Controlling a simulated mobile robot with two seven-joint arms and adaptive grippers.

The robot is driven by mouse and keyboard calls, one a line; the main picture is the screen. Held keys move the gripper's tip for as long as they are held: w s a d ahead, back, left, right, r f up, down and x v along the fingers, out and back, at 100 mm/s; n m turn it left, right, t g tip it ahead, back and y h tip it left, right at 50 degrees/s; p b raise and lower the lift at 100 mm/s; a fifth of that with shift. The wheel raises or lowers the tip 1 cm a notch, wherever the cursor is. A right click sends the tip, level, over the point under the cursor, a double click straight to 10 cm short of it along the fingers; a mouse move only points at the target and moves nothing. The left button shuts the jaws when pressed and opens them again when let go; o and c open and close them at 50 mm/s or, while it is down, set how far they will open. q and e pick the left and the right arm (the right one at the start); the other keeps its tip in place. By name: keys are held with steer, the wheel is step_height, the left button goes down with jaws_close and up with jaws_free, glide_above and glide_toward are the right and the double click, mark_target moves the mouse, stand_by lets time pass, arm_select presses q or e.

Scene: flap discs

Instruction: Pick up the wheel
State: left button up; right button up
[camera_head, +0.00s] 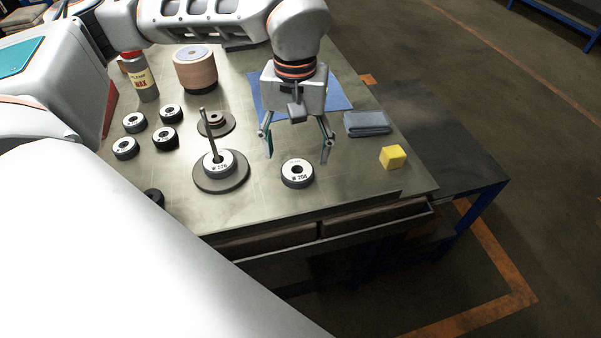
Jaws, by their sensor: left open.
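A wheel (297,180), a small black disc with a white label face and a dark centre hole, lies flat near the table's front edge. My left gripper (298,153) is open and empty, its fingers pointing down just behind and above this wheel, apart from it. Another labelled wheel (224,168) sits around an upright rod on a round grey base (221,186). Several similar wheels (134,122) lie in a group on the left of the table. My right gripper is not in view.
A second round base (229,126) stands behind the rod. A blue mat (262,103), grey folded cloth (367,123), yellow block (393,157), wax bottle (141,76) and stacked pinkish discs (195,70) are on the table (290,222). Open tabletop lies right of the wheel.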

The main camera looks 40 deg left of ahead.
mark_target(297, 166)
arm_select(q)
step_height(297, 166, down, 5)
steer(key=shift+d+b, duration=0.1)
steer(key=shift+b, duration=0.2)
steer(key=shift+c, duration=0.4)
steer(key=c, duration=1.3)
steer(key=shift+r, duration=0.1)
